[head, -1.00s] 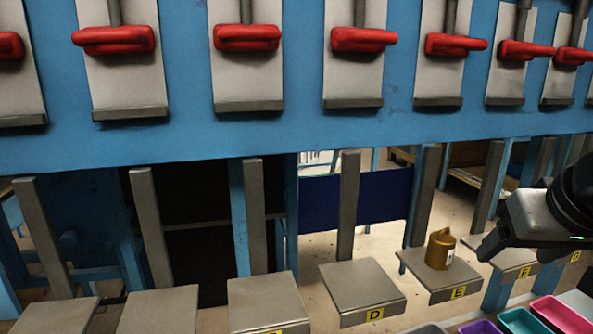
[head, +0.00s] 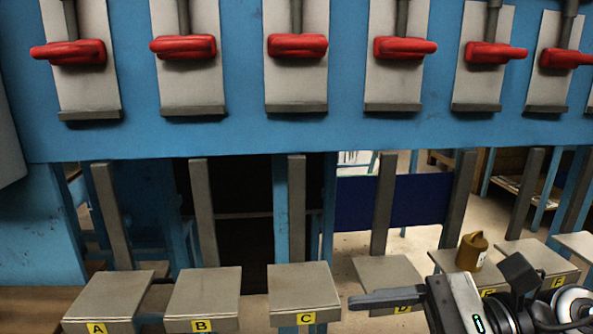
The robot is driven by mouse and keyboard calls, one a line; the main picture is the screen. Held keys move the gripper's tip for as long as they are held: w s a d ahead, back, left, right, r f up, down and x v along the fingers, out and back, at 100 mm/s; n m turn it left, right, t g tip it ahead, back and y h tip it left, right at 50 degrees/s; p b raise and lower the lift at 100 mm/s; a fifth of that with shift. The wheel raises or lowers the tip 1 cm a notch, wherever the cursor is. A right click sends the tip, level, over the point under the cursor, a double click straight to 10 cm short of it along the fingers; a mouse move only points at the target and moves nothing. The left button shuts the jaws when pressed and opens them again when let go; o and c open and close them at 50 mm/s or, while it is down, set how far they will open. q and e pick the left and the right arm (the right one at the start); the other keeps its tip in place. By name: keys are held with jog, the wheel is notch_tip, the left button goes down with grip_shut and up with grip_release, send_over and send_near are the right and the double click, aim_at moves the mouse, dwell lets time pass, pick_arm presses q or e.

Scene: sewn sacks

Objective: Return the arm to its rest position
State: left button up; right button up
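My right gripper (head: 386,299) reaches in from the lower right. Its fingers point left, in front of platform D (head: 375,270). I see it side-on and cannot make out a gap between the fingers. Nothing shows hanging from it. A small brown-gold sack-like object (head: 472,252) stands upright on platform E (head: 447,262), behind and above my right wrist, apart from the gripper. My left gripper is out of view.
A row of grey platforms, such as A (head: 105,300), B (head: 203,290), C (head: 303,283) and F (head: 540,258), crosses the front. Red clamp-like handles (head: 297,46) hang on grey plates along the blue frame (head: 230,135) above. A blue panel (head: 405,202) stands behind.

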jog(key=w+d+f+m+t+h, duration=0.1)
jog(key=w+f+m+t+h, duration=0.15)
jog(key=m+t, duration=0.65)
jog(key=w+d+f+m+t+h, duration=0.1)
jog(key=w+d+f+m+t, duration=0.15)
jog(key=m, duration=1.15)
jog(key=w+d+f+m+t+h, duration=0.1)
jog(key=w+m+t+h, duration=0.15)
jog(key=m+t, duration=0.65)
notch_tip(320, 180, down, 11)
jog(key=s+d+m+g+h+p, duration=0.1)
jog(key=m+g+h, duration=0.4)
jog(key=m, duration=1)
jog(key=shift+s+d+f+h, duration=0.2)
jog(key=shift+s+d+h, duration=0.1)
jog(key=shift+s+d, duration=0.1)
jog(key=s+f+m+g, duration=0.2)
jog(key=f+m, duration=0.1)
jog(key=f, duration=0.1)
jog(key=s+a+f+m+g+h, duration=0.1)
jog(key=s+f+m+g, duration=0.1)
jog(key=s+f, duration=0.1)
jog(key=s+f+m+g, duration=0.2)
jog(key=s+f+m, duration=0.1)
jog(key=f, duration=0.1)
jog(key=shift+s+a+f+m+h, duration=0.15)
jog(key=shift+a+f+m+h, duration=0.15)
jog(key=shift+a, duration=0.1)
jog(key=shift+c, duration=0.4)
